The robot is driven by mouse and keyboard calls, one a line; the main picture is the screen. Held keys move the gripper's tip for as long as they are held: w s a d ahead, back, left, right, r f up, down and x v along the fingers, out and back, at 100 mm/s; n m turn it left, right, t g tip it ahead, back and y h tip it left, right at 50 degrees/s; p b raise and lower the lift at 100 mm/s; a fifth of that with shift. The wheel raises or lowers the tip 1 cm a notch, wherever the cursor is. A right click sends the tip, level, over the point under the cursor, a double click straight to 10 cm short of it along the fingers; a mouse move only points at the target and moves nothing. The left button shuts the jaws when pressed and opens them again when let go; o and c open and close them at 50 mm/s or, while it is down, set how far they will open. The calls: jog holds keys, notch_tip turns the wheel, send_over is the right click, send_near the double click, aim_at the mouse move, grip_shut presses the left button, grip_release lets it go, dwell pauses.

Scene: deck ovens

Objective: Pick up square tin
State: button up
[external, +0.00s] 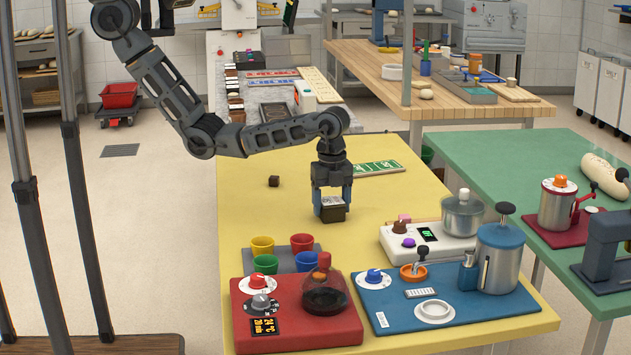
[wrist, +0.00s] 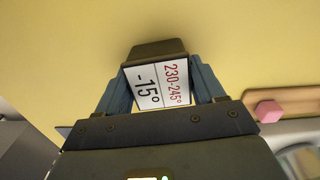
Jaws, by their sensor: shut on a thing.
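A small dark square tin (external: 333,214) with a white top is between the fingers of my gripper (external: 332,203), over the yellow table. In the wrist view the tin's dark brown edge (wrist: 158,49) shows beyond a white label (wrist: 155,85) printed "230-245°" and "-15°". The two blue fingers of my gripper (wrist: 161,88) are shut on its two sides. I cannot tell whether the tin touches the table or is just above it.
A small brown cube (external: 273,181) lies to the left on the yellow table (external: 240,210). Several cups (external: 263,245), a red unit (external: 297,315), a white scale (external: 430,243) and a blue board (external: 447,300) stand in front. A green sheet (external: 377,168) lies behind.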

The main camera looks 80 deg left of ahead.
aim_at(329, 202)
jog(key=shift+r, duration=0.15)
jog(key=shift+c, duration=0.3)
jog(key=shift+r, duration=0.5)
jog(key=r, duration=0.2)
jog(key=d+r, duration=0.1)
jog(key=r, duration=0.1)
jog(key=shift+s, duration=0.4)
jog(key=s+d+r+p, duration=0.4)
jog(key=s+d+r, duration=0.1)
jog(key=s+d, duration=0.2)
jog(key=shift+s+d+r, duration=0.15)
jog(key=shift+s+r, duration=0.05)
jog(key=shift+r, duration=0.2)
